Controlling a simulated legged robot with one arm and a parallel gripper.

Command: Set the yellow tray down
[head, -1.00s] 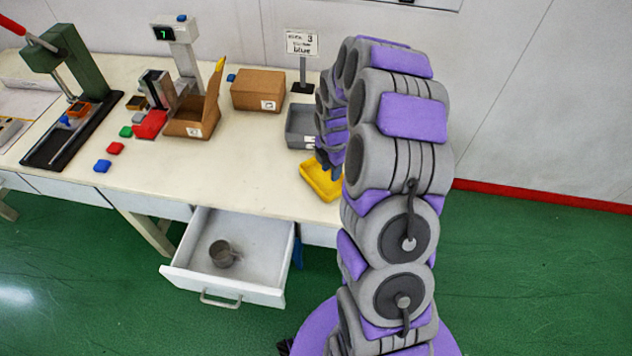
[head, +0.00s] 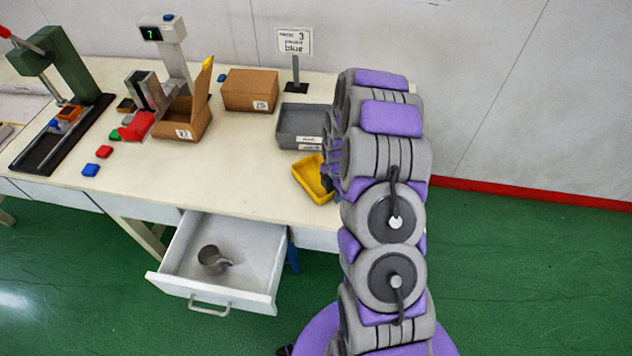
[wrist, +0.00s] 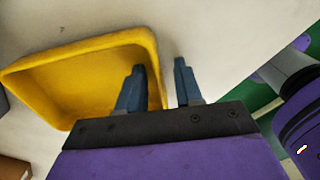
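The yellow tray (head: 312,181) appears to rest on the table near its front edge, in front of the grey bin. In the wrist view the tray (wrist: 75,65) fills the upper left, its hollow side showing. My gripper (wrist: 160,76) has its two blue fingers apart, on either side of the tray's near wall. One finger is over the inside of the tray and the other is outside it. A gap shows between the outer finger and the wall. In the head view my arm mostly hides the gripper.
A grey bin (head: 292,121) stands behind the tray, with a sign (head: 294,42) behind it. Cardboard boxes (head: 250,89), a scale display (head: 160,33) and a green press (head: 62,67) are farther left. An open drawer (head: 205,285) with a grey mug (head: 211,260) juts out below the table.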

